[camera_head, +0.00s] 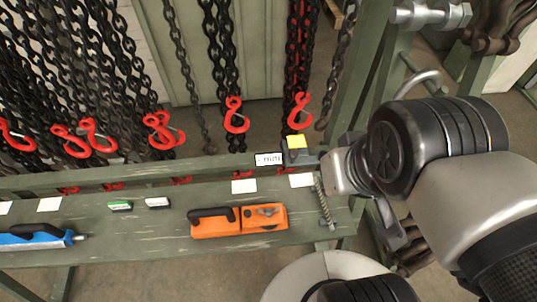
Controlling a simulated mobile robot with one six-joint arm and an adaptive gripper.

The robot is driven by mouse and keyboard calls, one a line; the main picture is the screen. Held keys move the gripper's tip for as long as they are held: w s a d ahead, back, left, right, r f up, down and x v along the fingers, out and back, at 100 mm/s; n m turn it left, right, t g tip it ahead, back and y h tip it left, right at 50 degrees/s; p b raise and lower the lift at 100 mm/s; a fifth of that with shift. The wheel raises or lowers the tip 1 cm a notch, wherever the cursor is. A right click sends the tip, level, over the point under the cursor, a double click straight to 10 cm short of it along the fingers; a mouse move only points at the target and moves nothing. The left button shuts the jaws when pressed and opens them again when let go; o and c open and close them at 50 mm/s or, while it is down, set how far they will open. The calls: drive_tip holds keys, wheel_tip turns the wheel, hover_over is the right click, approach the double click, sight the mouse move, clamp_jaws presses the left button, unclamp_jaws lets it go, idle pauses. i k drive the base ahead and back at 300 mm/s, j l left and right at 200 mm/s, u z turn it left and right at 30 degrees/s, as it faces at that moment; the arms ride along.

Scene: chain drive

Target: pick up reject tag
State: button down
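A small white tag with dark lettering (268,159) shows at the left end of my gripper (293,157), in front of the bench's back rail. The lettering is too small to read surely, so I cannot confirm it is the reject tag. My gripper comes in from the right and points left. A yellow patch (297,141) shows at its upper side. The fingertips are too small and dark to show whether they grip the tag or only lie beside it. Two other small tags, one green (120,206) and one white and black (157,203), lie on the bench.
The green bench (140,232) bears an orange tool (240,221), a blue tool (38,237), a threaded rod (324,203) and blank white cards (244,186). Dark chains with red hooks (236,116) hang behind it. A green post (378,70) stands at right.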

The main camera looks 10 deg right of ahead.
sight(161, 203)
drive_tip(key=i+j+u, duration=0.1)
drive_tip(key=u, duration=1.4)
drive_tip(key=j+z, duration=0.2)
drive_tip(key=i+j+z, duration=0.2)
drive_tip(key=j+z, duration=0.15)
drive_tip(key=i+j+z, duration=0.2)
drive_tip(key=j+z, duration=0.15)
drive_tip(key=i+j+z, duration=0.1)
drive_tip(key=j+z, duration=0.2)
drive_tip(key=j, duration=0.15)
drive_tip(key=i+j+z, duration=0.1)
drive_tip(key=j+z, duration=0.25)
drive_tip(key=j, duration=0.95)
